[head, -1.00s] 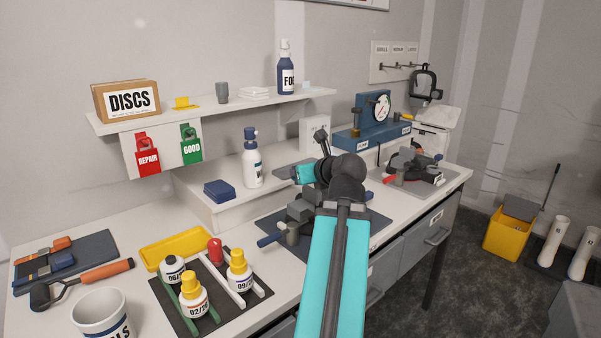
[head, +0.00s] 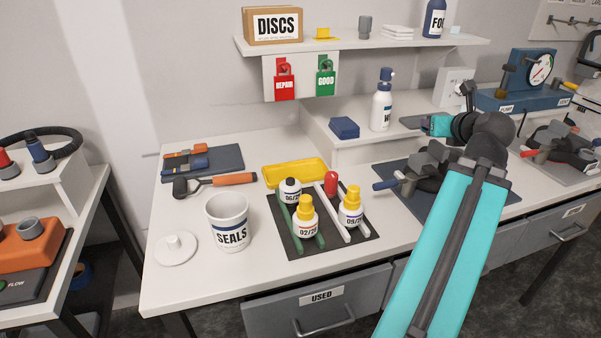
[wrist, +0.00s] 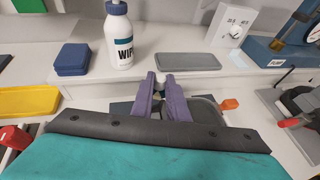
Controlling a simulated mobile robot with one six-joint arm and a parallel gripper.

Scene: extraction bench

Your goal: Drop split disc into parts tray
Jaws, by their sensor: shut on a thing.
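My gripper (wrist: 161,80) shows in the wrist view as two purple fingers drawn close together. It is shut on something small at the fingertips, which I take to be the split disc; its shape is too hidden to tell. A yellow shallow tray (head: 296,172), probably the parts tray, lies on the bench left of my arm and looks empty. It also shows at the left of the wrist view (wrist: 28,101), well apart from my fingers.
Bottles in a dark rack (head: 325,244) stand in front of the yellow tray. A seals cup (head: 228,222) and an orange-handled hammer (head: 222,181) are left of them. A clamp fixture (head: 425,170) is beside my arm.

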